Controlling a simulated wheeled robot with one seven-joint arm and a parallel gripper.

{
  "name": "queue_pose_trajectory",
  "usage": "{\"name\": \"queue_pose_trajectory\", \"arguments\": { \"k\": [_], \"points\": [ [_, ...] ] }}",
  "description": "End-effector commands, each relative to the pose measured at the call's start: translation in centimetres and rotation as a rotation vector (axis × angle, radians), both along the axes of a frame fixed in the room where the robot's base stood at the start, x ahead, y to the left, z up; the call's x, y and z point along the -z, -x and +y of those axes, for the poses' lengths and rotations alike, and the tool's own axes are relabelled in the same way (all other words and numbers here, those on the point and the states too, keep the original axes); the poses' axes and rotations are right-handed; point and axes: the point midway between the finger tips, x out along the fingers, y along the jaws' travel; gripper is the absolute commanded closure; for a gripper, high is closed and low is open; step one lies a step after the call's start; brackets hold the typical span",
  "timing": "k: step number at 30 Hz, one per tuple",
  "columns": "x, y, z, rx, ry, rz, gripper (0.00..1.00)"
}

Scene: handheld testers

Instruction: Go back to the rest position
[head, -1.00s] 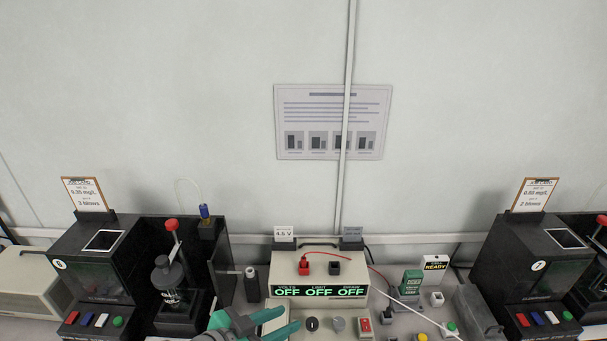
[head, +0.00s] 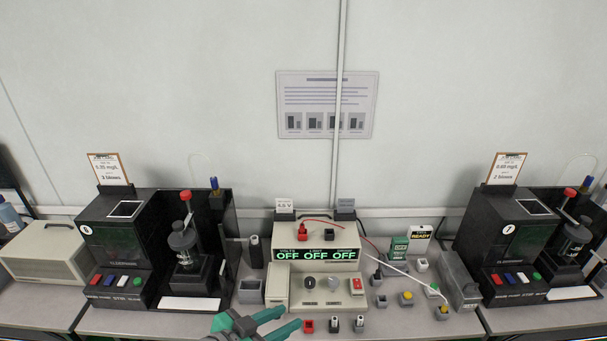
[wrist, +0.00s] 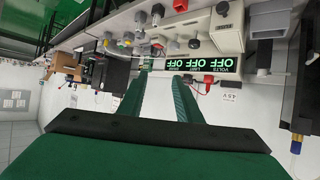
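My gripper (head: 291,317), with green fingers, is at the bottom of the head view, in front of the beige power unit (head: 282,292). In the wrist view, which is upside down, the two fingers of my gripper (wrist: 162,82) stand apart with only pale wall between them. It is open and holds nothing. The power unit's display (head: 316,255) reads OFF three times.
Black testers stand on the left (head: 120,240) and right (head: 510,240), with coloured buttons in front. Small switches and a yellow button (head: 406,298) lie right of the power unit. A white cable (head: 405,273) crosses there.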

Motion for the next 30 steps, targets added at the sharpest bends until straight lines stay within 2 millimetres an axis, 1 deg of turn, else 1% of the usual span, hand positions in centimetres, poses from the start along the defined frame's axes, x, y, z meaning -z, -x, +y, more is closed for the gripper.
{"name": "queue_pose_trajectory", "arguments": {
  "k": [11, 14, 17, 21, 23, 27, 30],
  "points": [
    [4.3, 0.0, -1.3, -0.150, 0.084, 0.042, 0.69],
    [6.0, 0.2, -1.6, -0.213, 0.109, 0.057, 0.69],
    [8.3, 0.9, -2.0, -0.292, 0.137, 0.074, 0.69],
    [11.6, 2.4, -2.3, -0.416, 0.165, 0.091, 0.69],
    [12.9, 3.2, -2.3, -0.465, 0.171, 0.095, 0.69],
    [15.5, 5.7, -2.3, -0.571, 0.174, 0.092, 0.69],
    [17.0, 7.8, -2.2, -0.637, 0.168, 0.083, 0.69]
  ]
}}
